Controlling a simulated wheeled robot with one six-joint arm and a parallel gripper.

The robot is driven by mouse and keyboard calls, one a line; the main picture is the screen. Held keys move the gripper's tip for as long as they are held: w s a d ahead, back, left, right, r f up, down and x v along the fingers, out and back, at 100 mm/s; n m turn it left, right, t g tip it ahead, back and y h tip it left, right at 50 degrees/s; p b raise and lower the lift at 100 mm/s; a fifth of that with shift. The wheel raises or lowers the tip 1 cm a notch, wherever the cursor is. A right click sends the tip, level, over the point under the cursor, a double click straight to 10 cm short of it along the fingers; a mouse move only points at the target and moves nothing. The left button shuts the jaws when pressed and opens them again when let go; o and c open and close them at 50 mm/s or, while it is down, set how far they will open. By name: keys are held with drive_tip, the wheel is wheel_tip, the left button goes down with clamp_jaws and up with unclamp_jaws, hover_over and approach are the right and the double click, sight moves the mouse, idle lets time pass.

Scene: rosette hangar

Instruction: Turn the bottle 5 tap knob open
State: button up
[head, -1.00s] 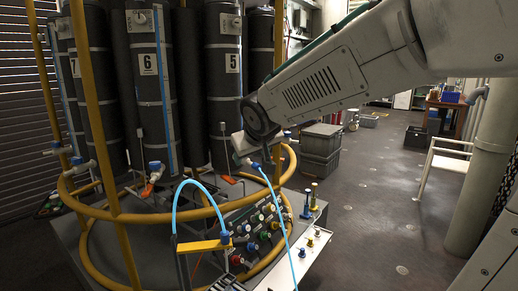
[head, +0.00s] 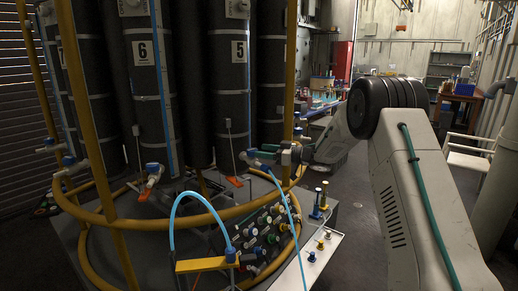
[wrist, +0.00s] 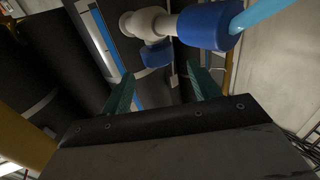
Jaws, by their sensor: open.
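Bottle 5 (head: 238,85) is a tall dark cylinder with a white "5" label. Its tap (wrist: 147,22) shows in the wrist view as a pale body with a blue knob (wrist: 155,55) below it. A larger blue fitting (wrist: 205,26) with a light-blue hose is at its right. My gripper (wrist: 160,72) is open, its two teal fingers on either side of the blue knob in this view. Whether they touch it or stop short, I cannot tell. In the head view, my gripper (head: 272,153) reaches the tap from the right and partly hides it.
A yellow ring frame (head: 118,216) with upright posts surrounds the bottles. Bottle 6 (head: 146,90) stands to the left. The light-blue hose (head: 289,205) runs down past a panel of coloured knobs (head: 268,232). A white box (head: 318,262) with small valves is at front right.

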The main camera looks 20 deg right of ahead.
drive_tip(key=x, duration=0.7)
drive_tip(key=shift+w+a+f, duration=0.1)
drive_tip(key=shift+w+f, duration=0.05)
drive_tip(key=c, duration=1)
